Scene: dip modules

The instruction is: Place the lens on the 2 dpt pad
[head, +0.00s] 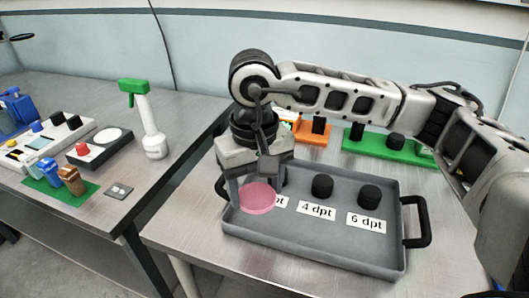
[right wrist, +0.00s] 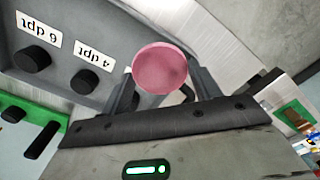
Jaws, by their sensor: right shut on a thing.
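The lens is a pink translucent disc (head: 257,198) at the left end of the grey tray (head: 300,252). My right gripper (head: 257,188) is shut on the lens; in the right wrist view the lens (right wrist: 160,68) sits between the two fingers (right wrist: 162,90). A label ending in "pt" shows partly behind the lens, and its number is hidden. The pad there is hidden by the gripper and lens. Whether the lens touches anything below cannot be told. The black 4 dpt pad (head: 322,186) and 6 dpt pad (head: 369,196) are bare. My left gripper is not in view.
The tray has a black handle (head: 424,222) at its right. Behind it stand a green base (head: 385,148) with black knobs and an orange block (head: 313,138). On the left table are a white spray bottle (head: 151,125) with green top and a scale-like device (head: 100,146).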

